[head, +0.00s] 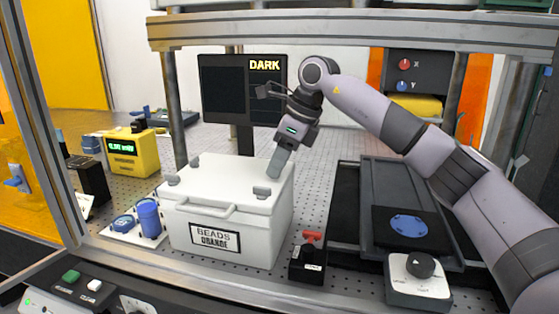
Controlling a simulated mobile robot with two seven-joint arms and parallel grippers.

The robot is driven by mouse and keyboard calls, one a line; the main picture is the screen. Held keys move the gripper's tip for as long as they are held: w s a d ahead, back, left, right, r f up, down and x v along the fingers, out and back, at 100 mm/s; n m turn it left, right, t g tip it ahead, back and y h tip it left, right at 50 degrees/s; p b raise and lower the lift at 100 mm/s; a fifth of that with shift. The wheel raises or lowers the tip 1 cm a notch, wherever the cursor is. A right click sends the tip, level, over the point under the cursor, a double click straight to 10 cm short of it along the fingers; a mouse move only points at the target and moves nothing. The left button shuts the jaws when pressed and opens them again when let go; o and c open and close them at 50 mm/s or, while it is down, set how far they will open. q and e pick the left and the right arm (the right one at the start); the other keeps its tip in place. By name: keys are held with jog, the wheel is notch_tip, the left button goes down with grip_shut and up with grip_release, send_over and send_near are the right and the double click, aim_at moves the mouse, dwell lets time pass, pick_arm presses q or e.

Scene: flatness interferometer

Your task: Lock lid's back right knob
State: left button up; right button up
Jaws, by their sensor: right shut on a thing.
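A white box (180,228) labelled "BEADS ORANGE" stands on the perforated bench, with its white lid (225,178) lying on top. Small grey knobs sit near the lid's corners: the back left knob (195,162), the front left knob (174,180) and the front right knob (264,194). My right gripper (277,166) reaches down to the lid's back right corner and is shut on the back right knob. The fingers hide that knob, so its turn angle cannot be seen. My left gripper is not in view.
A blue cylinder (149,219) stands left of the box. A small black box with a red switch (312,238) is at its right, near a dark rail stage (382,180) and a white dial unit (418,282). A monitor (223,90) reading "DARK" stands behind. A metal frame beam (350,35) crosses overhead.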

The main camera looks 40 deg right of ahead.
jog(key=shift+m, duration=0.3)
jog(key=m, duration=0.1)
jog(key=m+h, duration=0.1)
jog(key=m, duration=0.1)
jog(key=shift+s+a+t+h, duration=0.1)
jog(key=shift+a+t+h, duration=0.1)
jog(key=shift+t+h, duration=0.15)
jog(key=m, duration=0.2)
jog(key=m+h, duration=0.1)
jog(key=m, duration=0.2)
jog(key=shift+a+h, duration=0.2)
jog(key=shift+h, duration=0.05)
jog(key=m+h, duration=0.1)
jog(key=m, duration=0.3)
jog(key=shift+a+r+m+h, duration=0.1)
jog(key=shift+a+m+h, duration=0.1)
jog(key=shift+m+h, duration=0.15)
jog(key=shift+a+m+g+h, duration=0.1)
jog(key=shift+m+g+h, duration=0.25)
jog(key=shift+m, duration=0.7)
jog(key=shift+a+m+g+h, duration=0.15)
jog(key=shift+m+h, duration=0.25)
jog(key=shift+m, duration=0.6)
jog(key=shift+d, duration=0.1)
jog(key=o, duration=1)
jog(key=shift+o, duration=0.2)
